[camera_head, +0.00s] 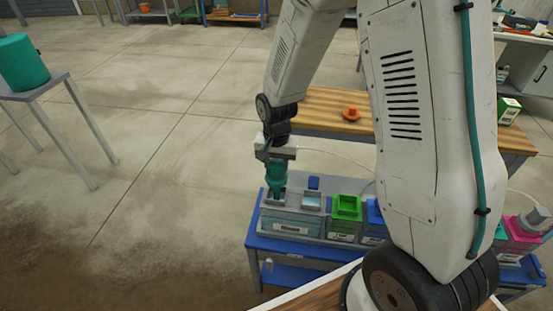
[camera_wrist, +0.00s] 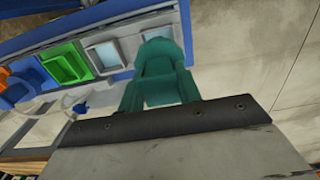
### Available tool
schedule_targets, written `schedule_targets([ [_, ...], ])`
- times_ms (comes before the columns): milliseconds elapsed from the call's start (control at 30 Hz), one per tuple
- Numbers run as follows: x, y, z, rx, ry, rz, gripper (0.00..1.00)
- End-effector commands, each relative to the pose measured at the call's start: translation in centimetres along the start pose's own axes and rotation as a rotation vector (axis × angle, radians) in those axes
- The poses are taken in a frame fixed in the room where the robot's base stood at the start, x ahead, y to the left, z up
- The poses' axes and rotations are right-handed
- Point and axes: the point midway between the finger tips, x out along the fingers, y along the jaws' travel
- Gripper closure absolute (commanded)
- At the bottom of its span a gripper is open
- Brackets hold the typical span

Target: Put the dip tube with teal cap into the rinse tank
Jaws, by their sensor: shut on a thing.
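My gripper (camera_head: 276,155) is shut on the dip tube's teal cap (camera_head: 276,178), which hangs below it. The cap also fills the middle of the wrist view (camera_wrist: 160,78). The cap is just above, or at, the left opening of a pale grey tank (camera_head: 292,228) at the left end of the blue bench. The tank's label is too small to read, so I cannot tell for sure that it is the rinse tank. The tube below the cap is hidden, so I cannot tell how far it is in the opening.
Right of the grey tank stand a green-topped tank (camera_head: 346,208), a blue one (camera_head: 374,222) and a pink one (camera_head: 518,238). A wooden table (camera_head: 330,108) with an orange part (camera_head: 351,114) stands behind. The floor to the left is clear up to a stool with a teal drum (camera_head: 22,62).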

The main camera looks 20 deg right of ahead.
Motion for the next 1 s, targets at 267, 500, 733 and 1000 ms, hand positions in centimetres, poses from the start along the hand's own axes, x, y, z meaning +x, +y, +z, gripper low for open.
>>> schedule_targets([
  [267,2.9,0.0,0.1,0.000,-0.002,0.002,1.00],
  [500,4.9,0.0,0.0,0.000,-0.001,0.001,1.00],
  [733,5.8,0.0,0.0,0.000,0.000,0.000,1.00],
  [1000,5.8,0.0,0.0,0.000,0.000,0.000,1.00],
])
